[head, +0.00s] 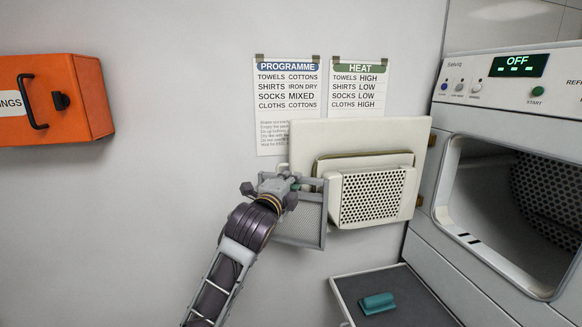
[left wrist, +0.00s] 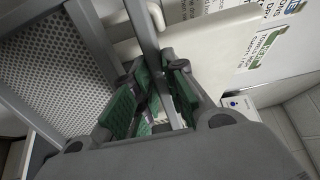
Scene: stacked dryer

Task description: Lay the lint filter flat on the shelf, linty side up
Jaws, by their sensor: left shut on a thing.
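The lint filter (head: 311,222) is a grey-framed mesh panel. It hangs upright in front of the open dryer door in the head view. My left gripper (head: 280,186) is shut on its frame near the top left corner. In the left wrist view, the green-padded fingers (left wrist: 153,98) close on a grey bar, and the mesh of the lint filter (left wrist: 48,72) fills the left. I cannot tell which side carries lint. The shelf (head: 424,303) is a dark, pale-rimmed surface at the bottom right, below and right of the filter. My right gripper is out of view.
A teal object (head: 377,303) lies on the shelf, with bare surface around it. The open dryer door (head: 416,150) stands just behind the filter. The dryer drum opening (head: 500,225) is at right. An orange box (head: 80,98) is on the wall at left.

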